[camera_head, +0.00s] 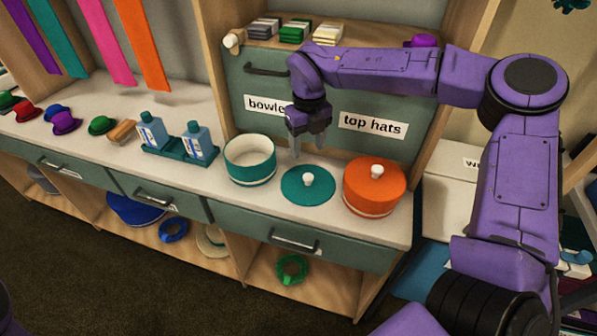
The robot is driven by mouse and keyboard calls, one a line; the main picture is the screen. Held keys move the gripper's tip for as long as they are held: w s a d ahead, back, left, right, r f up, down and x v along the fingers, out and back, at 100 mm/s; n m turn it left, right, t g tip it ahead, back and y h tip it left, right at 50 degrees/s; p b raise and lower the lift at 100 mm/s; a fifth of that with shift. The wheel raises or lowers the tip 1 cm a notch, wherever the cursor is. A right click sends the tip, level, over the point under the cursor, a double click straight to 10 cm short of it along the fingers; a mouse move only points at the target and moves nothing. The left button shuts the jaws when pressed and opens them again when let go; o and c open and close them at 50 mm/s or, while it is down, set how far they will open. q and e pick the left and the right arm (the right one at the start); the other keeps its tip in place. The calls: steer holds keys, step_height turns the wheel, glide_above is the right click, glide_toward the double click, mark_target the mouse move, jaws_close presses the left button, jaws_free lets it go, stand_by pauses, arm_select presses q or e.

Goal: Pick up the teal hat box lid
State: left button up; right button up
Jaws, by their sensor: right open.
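The teal hat box lid (299,192) lies flat on the white counter, with a white knob at its middle. My right gripper (308,148) hangs open above the counter, above and just behind the lid, with its fingers pointing down. It is empty and apart from the lid. The open teal hat box (250,166), with a white inside, stands to the left of the lid. Of my left arm, only a small purple piece shows at the bottom left corner; its gripper is out of the picture.
An orange hat box (374,190) with a white knob stands close to the lid's right. Two blue bottles sit in a teal tray (178,148) further left. Behind is a drawer front (340,112) labelled "top hats". The counter's front edge (330,232) is clear.

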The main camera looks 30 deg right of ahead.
mark_target(308, 176)
steer(key=f, duration=0.3)
steer(key=f+p, duration=0.1)
steer(key=f, duration=0.6)
steer(key=shift+s+d+f+p, duration=0.1)
steer(key=shift+s+d+p, duration=0.05)
steer(key=shift+d+p, duration=0.15)
steer(key=shift+a, duration=0.1)
steer(key=c, duration=1.1)
